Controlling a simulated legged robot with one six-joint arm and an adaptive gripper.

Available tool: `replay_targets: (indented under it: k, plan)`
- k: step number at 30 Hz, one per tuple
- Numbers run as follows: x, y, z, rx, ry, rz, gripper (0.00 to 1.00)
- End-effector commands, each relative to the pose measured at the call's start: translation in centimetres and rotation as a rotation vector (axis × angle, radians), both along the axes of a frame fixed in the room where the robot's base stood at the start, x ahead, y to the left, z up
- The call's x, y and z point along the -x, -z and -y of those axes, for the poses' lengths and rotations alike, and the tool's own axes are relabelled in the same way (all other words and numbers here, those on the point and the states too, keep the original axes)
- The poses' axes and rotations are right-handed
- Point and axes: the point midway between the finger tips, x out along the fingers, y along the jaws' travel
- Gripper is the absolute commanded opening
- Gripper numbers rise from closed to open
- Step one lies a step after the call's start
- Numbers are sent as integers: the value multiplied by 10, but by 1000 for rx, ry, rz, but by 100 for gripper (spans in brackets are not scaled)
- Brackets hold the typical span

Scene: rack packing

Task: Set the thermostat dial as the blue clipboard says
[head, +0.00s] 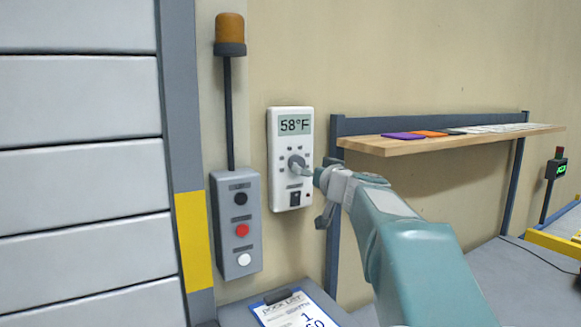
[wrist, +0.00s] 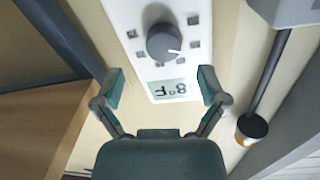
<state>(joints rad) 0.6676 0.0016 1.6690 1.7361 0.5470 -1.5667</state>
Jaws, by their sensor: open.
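The white thermostat (head: 277,185) hangs on the wall and its display (head: 294,125) reads 58°F. Its round grey dial (head: 295,160) also shows in the wrist view (wrist: 160,40), upside down, with a white pointer mark and small labelled marks around it. My gripper (head: 316,195) is open and empty at the thermostat's right side. In the wrist view its fingers (wrist: 161,84) are spread below the dial, apart from it. The blue clipboard (head: 262,319) lies at the bottom; its sheet shows "DOCK LIST", a 1 and what looks like 60, partly cut off.
A grey button box (head: 228,225) with black, red and white buttons and an orange lamp (head: 230,30) stands left of the thermostat. A wooden shelf (head: 390,146) with coloured flat items is at the right. A shutter door (head: 75,190) fills the left.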

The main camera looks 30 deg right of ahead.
Motion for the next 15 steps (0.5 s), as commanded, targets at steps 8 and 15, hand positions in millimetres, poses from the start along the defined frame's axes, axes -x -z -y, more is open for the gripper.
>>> replay_targets:
  k: [8, 15]
  plan:
    - [-41, 1, 5, 1, -1, -1, 92]
    - [-47, 0, 5, 1, -1, 0, 92]
